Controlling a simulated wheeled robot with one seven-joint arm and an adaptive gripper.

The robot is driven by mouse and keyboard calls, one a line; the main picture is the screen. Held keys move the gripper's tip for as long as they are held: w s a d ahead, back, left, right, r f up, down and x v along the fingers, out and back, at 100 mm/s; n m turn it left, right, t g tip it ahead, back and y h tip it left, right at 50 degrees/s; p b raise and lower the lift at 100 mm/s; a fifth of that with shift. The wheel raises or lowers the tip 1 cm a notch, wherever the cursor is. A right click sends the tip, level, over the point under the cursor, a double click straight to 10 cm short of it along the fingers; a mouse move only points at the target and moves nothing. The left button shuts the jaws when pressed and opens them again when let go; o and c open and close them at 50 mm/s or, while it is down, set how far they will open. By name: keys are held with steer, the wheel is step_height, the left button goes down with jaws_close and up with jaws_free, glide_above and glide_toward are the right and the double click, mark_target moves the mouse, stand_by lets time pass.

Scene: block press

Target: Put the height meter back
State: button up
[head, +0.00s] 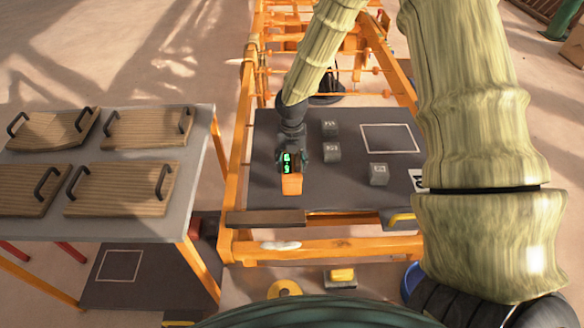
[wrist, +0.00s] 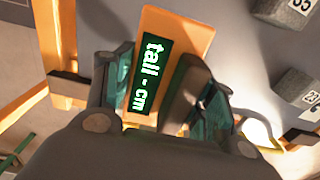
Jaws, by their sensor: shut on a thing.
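The height meter (head: 292,185) is an orange device over the left part of the dark tabletop (head: 268,130) in the head view. Green digits show between the fingers in the head view.
Grey numbered blocks (head: 331,152) stand right of my gripper, one (head: 379,174) nearer the front. A white square outline (head: 389,138) lies at the back right. A grey table (head: 190,165) with handled wooden boards (head: 120,188) stands left. A wooden bar (head: 265,218) runs along the front edge.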

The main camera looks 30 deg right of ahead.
mark_target(292, 162)
steer(key=shift+f+p, duration=0.3)
steer(key=shift+f, duration=1.3)
steer(key=shift+f, duration=0.1)
steer(key=o, duration=1.4)
step_height(292, 162, up, 12)
steer(key=shift+r+b, duration=0.15)
steer(key=shift+b, duration=0.6)
